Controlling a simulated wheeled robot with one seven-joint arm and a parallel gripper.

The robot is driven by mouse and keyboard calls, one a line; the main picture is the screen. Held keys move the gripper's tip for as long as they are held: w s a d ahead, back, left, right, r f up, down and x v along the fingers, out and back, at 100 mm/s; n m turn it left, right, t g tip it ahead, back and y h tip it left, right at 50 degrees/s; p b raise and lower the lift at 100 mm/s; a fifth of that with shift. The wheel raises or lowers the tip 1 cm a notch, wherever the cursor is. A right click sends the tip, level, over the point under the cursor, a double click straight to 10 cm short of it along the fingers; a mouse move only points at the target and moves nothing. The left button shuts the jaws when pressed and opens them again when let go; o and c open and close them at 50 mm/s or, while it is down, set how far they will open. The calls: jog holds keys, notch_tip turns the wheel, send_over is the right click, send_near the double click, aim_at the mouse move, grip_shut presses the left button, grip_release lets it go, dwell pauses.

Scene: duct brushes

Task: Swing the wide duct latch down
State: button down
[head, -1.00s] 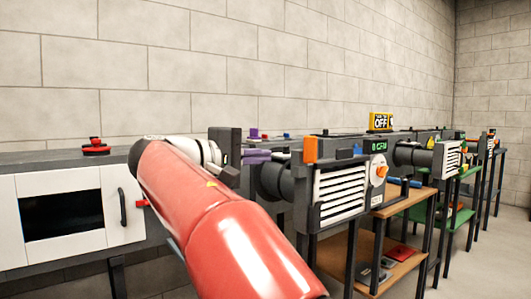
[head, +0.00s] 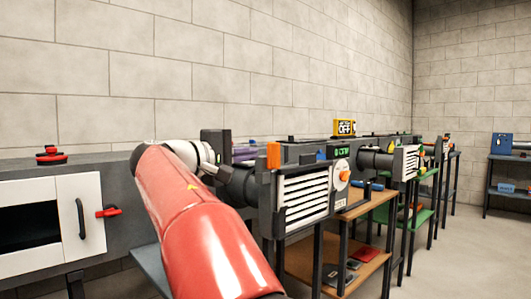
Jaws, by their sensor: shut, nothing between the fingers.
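The near duct has a broad white slatted grille (head: 303,197) in a dark frame, just right of my arm in the head view. An orange upright tab (head: 273,155) stands at the grille's upper left corner; it looks like the latch, but I cannot be sure. My gripper (head: 216,148) is a dark block beyond my white wrist, to the left of the orange tab and apart from it in the picture. It is shut and empty. Its fingertips are hard to make out, and my red arm hides part of the duct's left side.
A white-doored cabinet (head: 40,240) with a red side handle (head: 108,211) is at left. A red knob (head: 51,155) sits above it. An orange dial (head: 344,176) is right of the grille. Brown shelves (head: 340,264) stand below; open floor lies right.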

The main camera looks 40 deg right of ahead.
aim_at(275, 150)
jog(key=d, duration=0.6)
jog(key=shift+w, duration=0.25)
jog(key=shift+r, duration=0.1)
jog(key=shift+r+y+p, duration=0.1)
jog(key=shift+y+p, duration=0.2)
jog(key=shift+p, duration=0.35)
